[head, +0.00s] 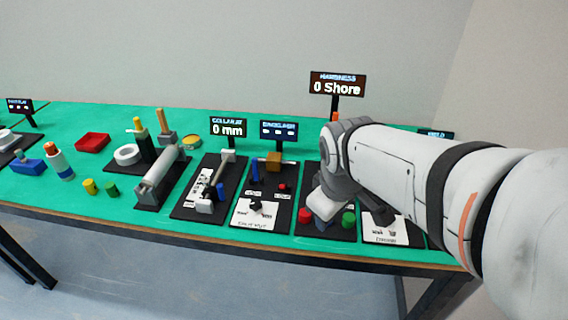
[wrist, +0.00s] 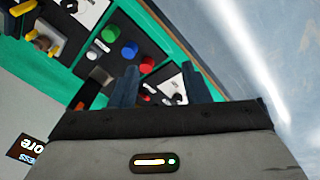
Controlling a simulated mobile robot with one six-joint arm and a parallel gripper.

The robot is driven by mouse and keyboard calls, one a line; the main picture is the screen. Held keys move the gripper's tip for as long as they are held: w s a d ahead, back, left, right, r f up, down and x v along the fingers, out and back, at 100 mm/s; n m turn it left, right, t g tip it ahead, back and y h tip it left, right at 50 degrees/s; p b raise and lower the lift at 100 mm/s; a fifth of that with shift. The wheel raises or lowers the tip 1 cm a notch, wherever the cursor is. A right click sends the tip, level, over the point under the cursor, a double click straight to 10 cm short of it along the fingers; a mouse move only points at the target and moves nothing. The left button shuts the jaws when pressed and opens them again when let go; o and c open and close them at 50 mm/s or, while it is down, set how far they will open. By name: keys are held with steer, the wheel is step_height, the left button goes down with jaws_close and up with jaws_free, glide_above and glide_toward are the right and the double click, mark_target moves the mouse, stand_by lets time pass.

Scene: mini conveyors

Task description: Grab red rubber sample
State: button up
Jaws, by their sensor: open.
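A red rubber sample (head: 304,215) stands on a dark station board, at the left of my gripper in the head view. The red sample (wrist: 147,65) shows as a short round piece in the wrist view, just beyond the fingertips and nearer the left finger. My gripper (wrist: 160,75) is open with nothing between its fingers. In the head view my gripper (head: 322,222) hangs over the same board, and my wrist hides part of it. I cannot tell the exact height of the fingers above the board.
A green sample (head: 348,219) stands close on the right; a blue sample (wrist: 110,34) shows in the wrist view. A hardness display (head: 337,84) reading 0 Shore rises behind. A red tray (head: 92,142) sits far left.

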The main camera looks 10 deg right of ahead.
steer(key=w+f+n+b, duration=0.4)
steer(key=w+f+n, duration=0.25)
steer(key=n, duration=0.35)
steer(key=n+h+b, duration=0.2)
steer(key=n+b, duration=0.2)
steer(key=n, duration=0.8)
glide_toward(305, 212)
steer(key=f, duration=0.2)
steer(key=shift+n+t, duration=0.3)
steer(key=b+x, duration=0.1)
steer(key=x, duration=0.6)
steer(key=shift+w+d+f+b, duration=0.1)
steer(key=shift+d+f+b, duration=0.15)
steer(key=shift+b, duration=0.05)
steer(key=c, duration=0.7)
steer(key=shift+r, duration=0.1)
steer(key=shift+c, duration=0.2)
